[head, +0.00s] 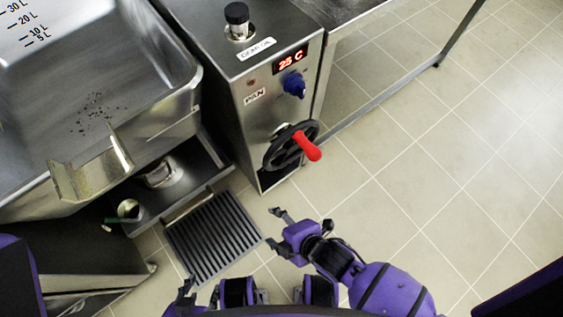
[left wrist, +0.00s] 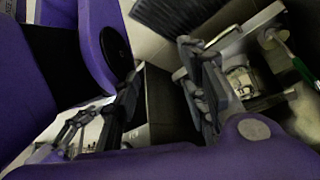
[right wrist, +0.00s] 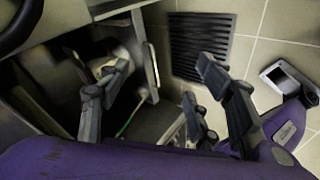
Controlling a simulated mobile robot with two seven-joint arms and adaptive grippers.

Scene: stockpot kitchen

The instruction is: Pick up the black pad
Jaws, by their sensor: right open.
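I cannot make out a black pad for certain in any view. My right gripper (head: 275,229) is open and empty, above the floor just right of the drain grate; its spread fingers also show in the right wrist view (right wrist: 165,95). My left gripper (head: 186,290) is low in the head view, at the near left of the grate, mostly cut off by my own body. In the left wrist view its fingers (left wrist: 163,95) stand apart with nothing seen between them.
A steel tilting pan (head: 185,85) with black specks inside stands at the left. A control cabinet (head: 250,95) carries a black handwheel with a red handle (head: 307,146). A dark slatted floor grate (head: 212,238) lies before it. Tiled floor (head: 440,160) at right is clear.

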